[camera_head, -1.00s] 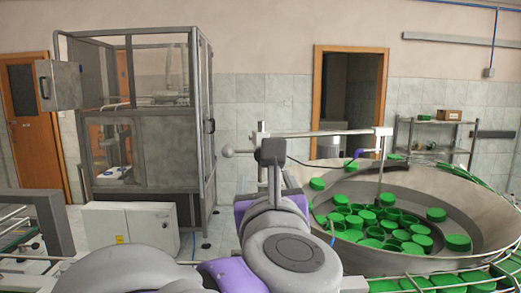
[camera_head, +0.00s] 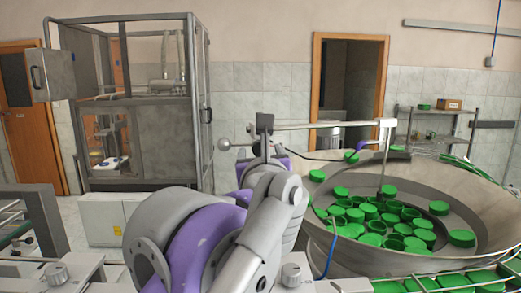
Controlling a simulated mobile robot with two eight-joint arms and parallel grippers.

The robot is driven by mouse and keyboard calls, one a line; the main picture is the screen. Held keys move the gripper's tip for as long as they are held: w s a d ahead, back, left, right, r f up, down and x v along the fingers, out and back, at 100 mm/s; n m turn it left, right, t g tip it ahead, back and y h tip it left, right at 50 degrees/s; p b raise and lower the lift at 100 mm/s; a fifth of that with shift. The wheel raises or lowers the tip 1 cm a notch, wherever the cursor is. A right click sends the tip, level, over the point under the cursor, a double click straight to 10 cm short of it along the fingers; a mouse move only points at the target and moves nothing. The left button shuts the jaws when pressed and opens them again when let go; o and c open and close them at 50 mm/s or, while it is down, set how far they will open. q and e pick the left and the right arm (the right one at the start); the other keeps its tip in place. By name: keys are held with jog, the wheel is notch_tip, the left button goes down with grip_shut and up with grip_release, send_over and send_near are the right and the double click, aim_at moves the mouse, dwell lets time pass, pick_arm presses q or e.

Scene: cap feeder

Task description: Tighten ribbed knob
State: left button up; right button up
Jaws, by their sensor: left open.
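Two small grey knobs stand on the metal framework at the bottom edge, one on the left (camera_head: 55,272) and one near the centre (camera_head: 291,275); both seem ribbed, and I cannot tell which one the task names. A round ball-like knob (camera_head: 225,144) sits at the left end of the bar over the feeder bowl. My left gripper (camera_head: 264,124) is open at the centre, beside the bar's left end and right of the ball knob. Contact with the bar is unclear. My arm hides part of the bar's post. My right gripper does not show.
The big metal feeder bowl (camera_head: 325,240) holds many green caps (camera_head: 400,228) and fills the right side. A glass-and-metal cabinet (camera_head: 160,150) stands at the left, with a white box (camera_head: 103,225) before it. A rail with green caps runs along the bottom right.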

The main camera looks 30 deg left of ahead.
pick_arm(q)
jog(key=shift+x, duration=0.8)
grip_shut()
